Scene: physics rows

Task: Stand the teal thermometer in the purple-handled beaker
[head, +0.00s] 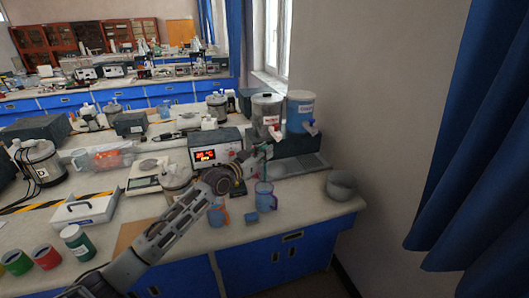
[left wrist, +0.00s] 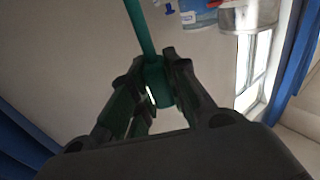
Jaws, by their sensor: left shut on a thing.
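My left gripper (head: 262,153) is shut on the teal thermometer (head: 264,173), above the counter near its right end. In the left wrist view the thermometer (left wrist: 142,28) runs up out of the two dark fingers (left wrist: 158,92). The purple-handled beaker (head: 265,198) stands upright on the counter, directly below the gripper in the head view. The thermometer hangs roughly upright, its lower part lining up with the beaker's mouth. I cannot tell whether its lower end is inside or just above the rim. My right gripper is not in view.
An orange-handled beaker (head: 217,214) stands left of the purple-handled one, with a small blue item (head: 251,217) between them. A grey pot (head: 341,184) is to the right. A device with a red display (head: 206,153) and two dispensers (head: 267,112) stand behind.

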